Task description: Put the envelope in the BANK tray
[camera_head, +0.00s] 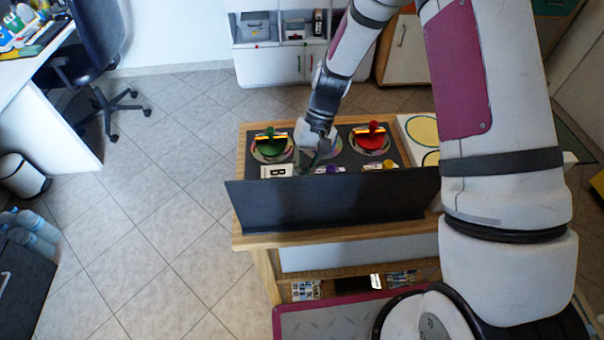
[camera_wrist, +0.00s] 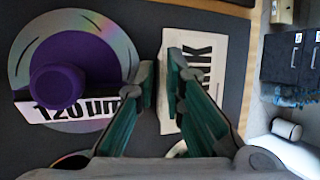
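A white flat piece with large black letters (camera_wrist: 208,47) lies on the dark board under my gripper. Letters ending in "NK" show in the wrist view, and a "B" on a white piece (camera_head: 279,171) shows in the head view. I cannot tell whether it is the envelope or a tray label. No tray is clearly visible. My gripper (camera_wrist: 160,78) has green fingers standing apart, with the piece's left edge and dark board between them. In the head view my gripper (camera_head: 310,164) is low over the board, partly hidden by the arm.
Discs with a green knob (camera_head: 268,142), a red knob (camera_head: 374,135) and a purple knob (camera_wrist: 58,86) sit on the board. A "120 µm" label (camera_wrist: 75,107) lies by the purple one. A black upright panel (camera_head: 330,203) stands along the table's near edge.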

